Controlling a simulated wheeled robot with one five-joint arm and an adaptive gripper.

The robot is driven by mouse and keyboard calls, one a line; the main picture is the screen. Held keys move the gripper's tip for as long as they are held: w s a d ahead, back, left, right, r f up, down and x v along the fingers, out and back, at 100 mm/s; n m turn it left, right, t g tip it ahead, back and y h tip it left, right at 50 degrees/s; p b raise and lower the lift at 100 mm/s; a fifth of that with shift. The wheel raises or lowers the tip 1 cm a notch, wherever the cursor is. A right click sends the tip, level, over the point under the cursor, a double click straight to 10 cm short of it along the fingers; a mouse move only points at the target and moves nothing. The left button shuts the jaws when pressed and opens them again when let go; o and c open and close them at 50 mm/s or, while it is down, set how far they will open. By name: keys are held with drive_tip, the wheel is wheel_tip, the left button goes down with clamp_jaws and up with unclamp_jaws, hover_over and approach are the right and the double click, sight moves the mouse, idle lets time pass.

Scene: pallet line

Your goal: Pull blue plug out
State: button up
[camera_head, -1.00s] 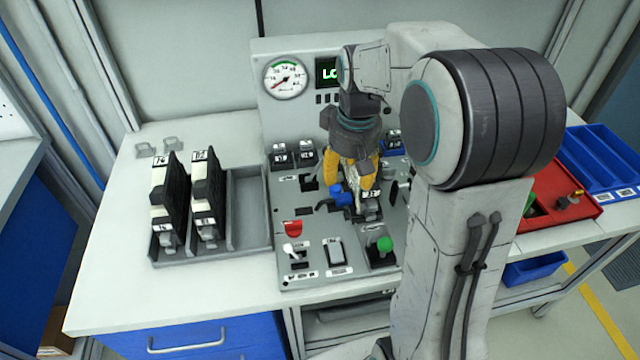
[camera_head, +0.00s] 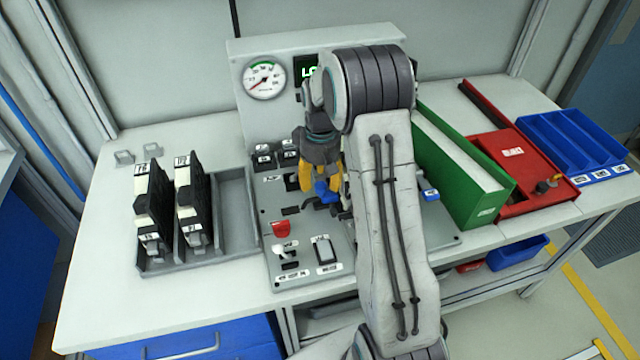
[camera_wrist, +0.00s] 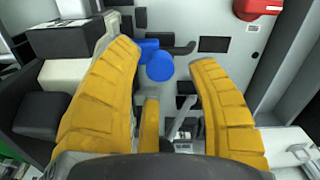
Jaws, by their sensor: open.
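The blue plug (camera_head: 321,189) sits on the grey control panel, just below my gripper in the head view. In the wrist view the blue plug (camera_wrist: 159,66) shows a round end ahead of the fingertips, near the middle of the gap, with more blue behind it. My gripper (camera_head: 322,184) points down at the panel with its yellow fingers apart. In the wrist view my gripper (camera_wrist: 168,65) is open, with a finger on each side and nothing held. The head view does not show whether a finger touches the plug.
A red switch (camera_head: 281,229) and a white toggle (camera_head: 285,250) are on the panel (camera_head: 262,215) near the plug. A grey rack (camera_head: 235,245) with black modules stands left. A green binder (camera_head: 465,180), red box (camera_head: 520,165) and blue tray (camera_head: 575,145) are at right.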

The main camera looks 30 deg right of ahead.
sight(325, 194)
drive_tip(key=shift+f, duration=1.1)
clamp_jaws()
